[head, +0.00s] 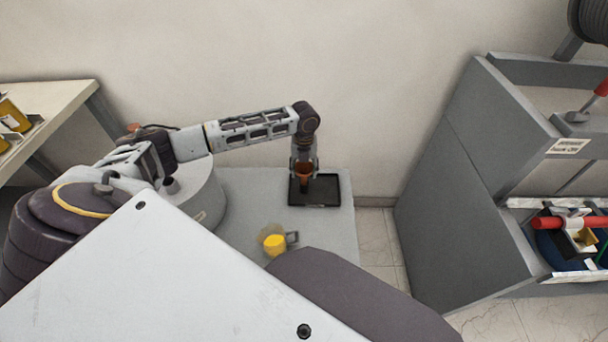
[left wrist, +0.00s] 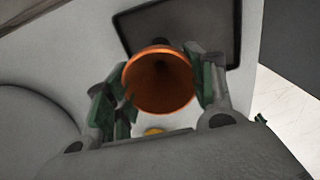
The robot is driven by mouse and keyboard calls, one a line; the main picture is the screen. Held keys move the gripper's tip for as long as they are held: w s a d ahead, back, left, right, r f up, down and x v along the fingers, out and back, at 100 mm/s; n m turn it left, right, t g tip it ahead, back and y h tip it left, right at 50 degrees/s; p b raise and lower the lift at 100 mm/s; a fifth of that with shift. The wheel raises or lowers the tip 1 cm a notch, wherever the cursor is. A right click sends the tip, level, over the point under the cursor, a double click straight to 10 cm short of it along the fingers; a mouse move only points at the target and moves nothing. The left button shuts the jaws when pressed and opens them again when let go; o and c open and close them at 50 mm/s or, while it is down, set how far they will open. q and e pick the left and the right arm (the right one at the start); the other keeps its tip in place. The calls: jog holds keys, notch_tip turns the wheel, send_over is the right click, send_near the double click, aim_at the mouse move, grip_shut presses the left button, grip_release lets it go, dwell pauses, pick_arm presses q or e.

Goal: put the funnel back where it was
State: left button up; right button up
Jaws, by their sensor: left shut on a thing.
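The orange funnel (left wrist: 160,82) is between the fingers of my left gripper (left wrist: 158,88), with its wide mouth facing the wrist camera. In the head view the funnel (head: 303,170) hangs below my left gripper (head: 304,163), over or at the black tray (head: 330,194). The gripper is shut on it. The tray's dark rim (left wrist: 236,40) shows behind the funnel in the left wrist view. I cannot tell whether the funnel's tip touches the tray. My right gripper is not in view.
A yellow object (head: 274,244) lies on the grey table (head: 325,232), left of and nearer than the tray. A large grey round body (head: 196,200) stands at the table's left. A grey shelf unit (head: 460,200) stands to the right, beyond a floor gap.

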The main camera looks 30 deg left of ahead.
pick_arm(q)
notch_tip(320, 180, down, 3)
jog(key=shift+r, duration=0.15)
jog(key=shift+f+b, duration=0.25)
jog(key=shift+b, duration=0.05)
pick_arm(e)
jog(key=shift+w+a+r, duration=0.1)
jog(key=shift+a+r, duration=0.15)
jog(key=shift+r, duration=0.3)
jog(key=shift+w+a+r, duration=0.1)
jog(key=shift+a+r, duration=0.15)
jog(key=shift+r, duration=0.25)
pick_arm(q)
jog(key=shift+f, duration=0.1)
jog(key=o, duration=1)
jog(key=shift+c, duration=0.2)
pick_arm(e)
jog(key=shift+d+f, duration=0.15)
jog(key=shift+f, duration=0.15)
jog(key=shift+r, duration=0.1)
